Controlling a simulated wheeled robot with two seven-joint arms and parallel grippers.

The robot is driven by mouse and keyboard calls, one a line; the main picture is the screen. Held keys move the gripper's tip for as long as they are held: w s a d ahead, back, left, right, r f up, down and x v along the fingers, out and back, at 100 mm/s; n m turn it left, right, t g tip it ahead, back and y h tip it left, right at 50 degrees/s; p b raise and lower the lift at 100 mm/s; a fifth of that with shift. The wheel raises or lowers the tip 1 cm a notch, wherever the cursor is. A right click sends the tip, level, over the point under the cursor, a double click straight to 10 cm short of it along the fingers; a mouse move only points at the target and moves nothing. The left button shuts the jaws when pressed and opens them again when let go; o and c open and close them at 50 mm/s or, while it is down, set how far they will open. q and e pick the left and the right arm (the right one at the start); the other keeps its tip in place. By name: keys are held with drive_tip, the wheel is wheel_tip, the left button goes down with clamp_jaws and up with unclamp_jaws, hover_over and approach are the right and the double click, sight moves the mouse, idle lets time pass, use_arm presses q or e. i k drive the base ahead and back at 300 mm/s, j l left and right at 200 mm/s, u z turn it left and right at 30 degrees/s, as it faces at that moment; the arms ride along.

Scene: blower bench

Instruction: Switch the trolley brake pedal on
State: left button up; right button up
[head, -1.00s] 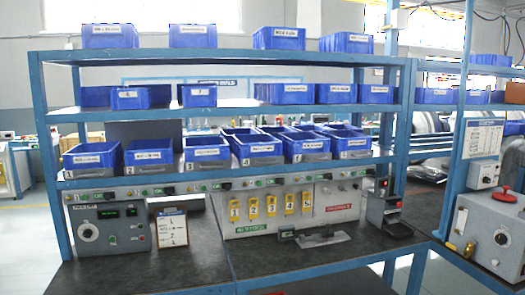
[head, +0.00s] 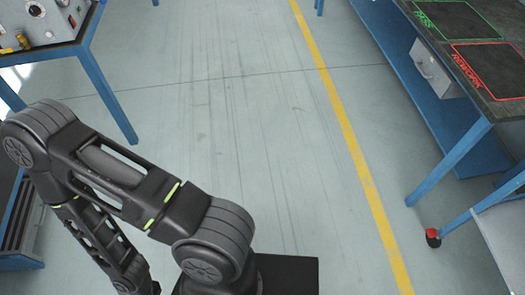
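At the right edge, a small red-and-black part (head: 433,238) sits low by the floor at the end of a blue frame leg. I cannot tell whether it is the brake pedal or a wheel. A pale grey panel (head: 503,238) beside it is cut off by the picture edge and may belong to the trolley. My bent black arm fills the lower left, well apart from the red part. Neither gripper shows in the head view.
A dark bench top (head: 480,60) with green and red marked areas stands on blue legs at the right. A grey box (head: 436,70) is under it. Another bench with a grey control unit (head: 42,18) is at the upper left. The grey floor (head: 220,120) between is clear, crossed by a yellow line (head: 345,125).

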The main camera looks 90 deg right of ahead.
sight(431, 232)
drive_tip(key=z, duration=4.85)
